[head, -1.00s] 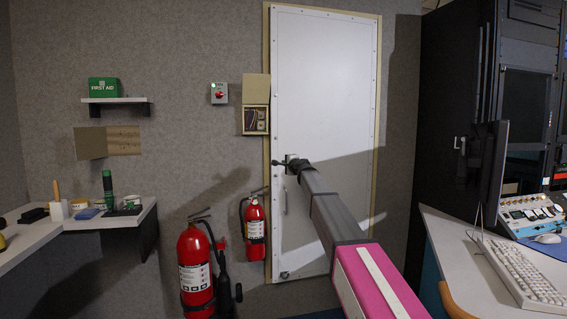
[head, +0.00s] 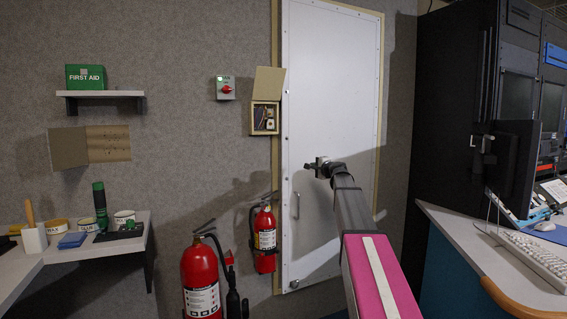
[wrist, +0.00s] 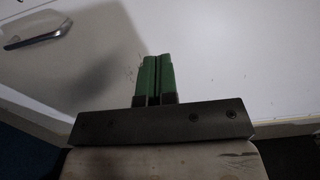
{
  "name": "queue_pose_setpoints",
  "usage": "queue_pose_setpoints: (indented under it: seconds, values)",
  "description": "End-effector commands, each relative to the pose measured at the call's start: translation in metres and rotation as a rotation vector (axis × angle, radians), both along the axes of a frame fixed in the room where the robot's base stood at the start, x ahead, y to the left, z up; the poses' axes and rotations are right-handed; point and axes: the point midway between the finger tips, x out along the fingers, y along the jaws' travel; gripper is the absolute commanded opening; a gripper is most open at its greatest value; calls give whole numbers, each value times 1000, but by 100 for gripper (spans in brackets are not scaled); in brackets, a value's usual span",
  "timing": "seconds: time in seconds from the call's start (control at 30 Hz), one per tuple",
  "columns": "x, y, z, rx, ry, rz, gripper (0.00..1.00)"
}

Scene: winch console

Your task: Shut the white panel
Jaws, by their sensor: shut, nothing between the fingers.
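The white panel (head: 330,90) is a tall, door-sized sheet in a wooden frame on the grey wall. Whether it sits fully flush in the frame, I cannot tell. A metal handle (head: 296,205) is low near its left edge; a handle also shows at the upper left of the wrist view (wrist: 35,35). My gripper (head: 311,166) is in front of the panel's left part, above the handle. In the wrist view its green fingers (wrist: 153,75) are shut together and empty, pointing at the white surface. Contact with the panel is unclear.
A small box with a raised lid (head: 264,117) is beside the frame. A desk (head: 450,225) and black rack (head: 445,120) are at right, a bench (head: 50,255) at left.

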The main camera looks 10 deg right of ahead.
Motion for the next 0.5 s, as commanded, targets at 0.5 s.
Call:
queue_pose_setpoints:
  seconds: [0.5]
  values:
    - [37,6,1,0,-1,-2,0]
